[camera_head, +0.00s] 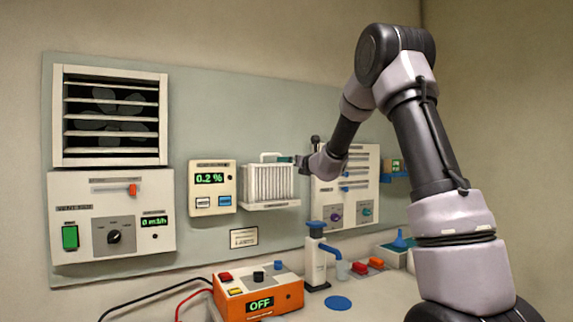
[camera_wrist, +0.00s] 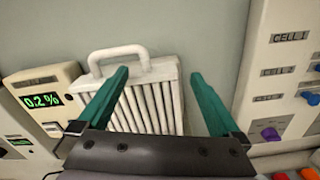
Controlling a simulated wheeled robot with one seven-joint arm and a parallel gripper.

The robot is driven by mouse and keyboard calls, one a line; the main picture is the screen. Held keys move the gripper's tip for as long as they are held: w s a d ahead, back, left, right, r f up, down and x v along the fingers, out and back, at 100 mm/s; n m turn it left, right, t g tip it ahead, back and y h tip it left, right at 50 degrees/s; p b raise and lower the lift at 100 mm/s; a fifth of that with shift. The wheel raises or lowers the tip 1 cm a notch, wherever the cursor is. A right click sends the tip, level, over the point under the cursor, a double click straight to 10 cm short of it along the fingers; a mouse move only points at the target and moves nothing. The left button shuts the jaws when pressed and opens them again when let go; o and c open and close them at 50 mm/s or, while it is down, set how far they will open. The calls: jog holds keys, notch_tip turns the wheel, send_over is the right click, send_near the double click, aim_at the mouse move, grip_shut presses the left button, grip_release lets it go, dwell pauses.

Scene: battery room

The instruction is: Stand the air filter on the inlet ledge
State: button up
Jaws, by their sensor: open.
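The air filter (camera_head: 268,182) is a white pleated panel with a loop handle on top. It stands upright against the wall panel on a narrow light ledge (camera_head: 272,206). The filter also shows in the wrist view (camera_wrist: 150,108), leaning slightly in the picture, its handle at the upper left. My gripper (camera_wrist: 160,73) is open with green fingers. One finger overlaps the filter's face in the picture, and the other is to the right of its edge. In the head view my gripper (camera_head: 299,160) is at the filter's upper right. The ledge is hidden in the wrist view.
A 0.2 % display box (camera_head: 212,187) is close on the filter's left. A panel with knobs (camera_head: 346,187) is on its right, partly behind my arm. Below are an orange OFF unit (camera_head: 258,292), a white dispenser (camera_head: 316,262) and a blue disc (camera_head: 338,302).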

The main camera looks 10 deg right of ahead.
jog(key=s+a+r+n+g+y, duration=0.15)
jog(key=s+a+n+g, duration=0.25)
jog(key=s+n, duration=0.75)
jog(key=s+a+r+n+g+y, duration=0.1)
jog(key=s+a+n+g+y, duration=0.45)
jog(key=s, duration=1.15)
jog(key=s+d+f+n+h, duration=0.4)
jog(key=s+d+n+h, duration=0.1)
jog(key=s, duration=0.4)
jog(key=s+d+f+n+h, duration=0.4)
jog(key=s+d+n+h, duration=0.1)
jog(key=s+d+n, duration=0.3)
jog(key=shift+s+d+f+n+h, duration=0.3)
jog(key=shift+s+f+n, duration=0.15)
jog(key=shift+s, duration=0.5)
jog(key=shift+g, duration=0.25)
